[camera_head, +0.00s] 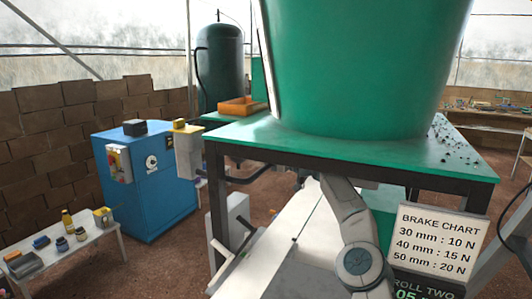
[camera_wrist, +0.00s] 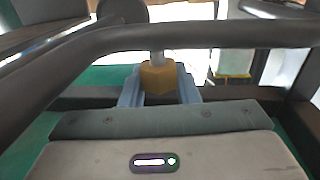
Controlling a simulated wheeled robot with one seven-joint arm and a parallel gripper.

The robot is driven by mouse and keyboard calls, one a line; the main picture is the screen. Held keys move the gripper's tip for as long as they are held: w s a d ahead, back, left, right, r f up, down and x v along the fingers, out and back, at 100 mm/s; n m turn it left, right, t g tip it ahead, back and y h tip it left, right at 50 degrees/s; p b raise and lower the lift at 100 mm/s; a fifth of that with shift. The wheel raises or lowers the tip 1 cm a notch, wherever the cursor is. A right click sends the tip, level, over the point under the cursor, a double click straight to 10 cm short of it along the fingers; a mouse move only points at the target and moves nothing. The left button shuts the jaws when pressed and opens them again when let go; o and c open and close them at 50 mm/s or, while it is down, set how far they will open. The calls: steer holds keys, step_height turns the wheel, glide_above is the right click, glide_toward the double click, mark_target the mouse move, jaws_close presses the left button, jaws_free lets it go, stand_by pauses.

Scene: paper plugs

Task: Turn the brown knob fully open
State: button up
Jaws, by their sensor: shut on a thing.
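The brown knob (camera_wrist: 158,76) is a small yellow-brown, faceted block on a short pale stem, seen in the wrist view just above the middle. My gripper (camera_wrist: 159,88) has its two pale blue fingers on the left and right of the knob, shut on it. A thick dark pipe or bar crosses the wrist view in front of the stem. In the head view my arm reaches under the green table, and the gripper and knob are hidden there.
The green table (camera_head: 240,133) stands over my arm and carries a large green tub (camera_head: 365,65). A dark pipe (camera_wrist: 220,36) runs close above the fingers. A blue cabinet (camera_head: 150,185), a white bench (camera_head: 85,250) and a brake chart sign (camera_head: 437,240) stand around.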

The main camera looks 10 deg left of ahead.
stand_by(0.3)
steer(key=o, duration=1)
steer(key=shift+c, duration=0.2)
steer(key=b, duration=0.3)
steer(key=shift+f+m+t, duration=0.3)
steer(key=shift+f+t, duration=0.05)
steer(key=shift+t, duration=0.05)
steer(key=m+t+h+b, duration=0.1)
steer(key=t+h+b, duration=0.1)
steer(key=b, duration=0.4)
steer(key=shift+m, duration=0.4)
steer(key=shift+a+t+b, duration=0.1)
steer(key=shift+t+b, duration=0.3)
steer(key=shift+b, duration=0.1)
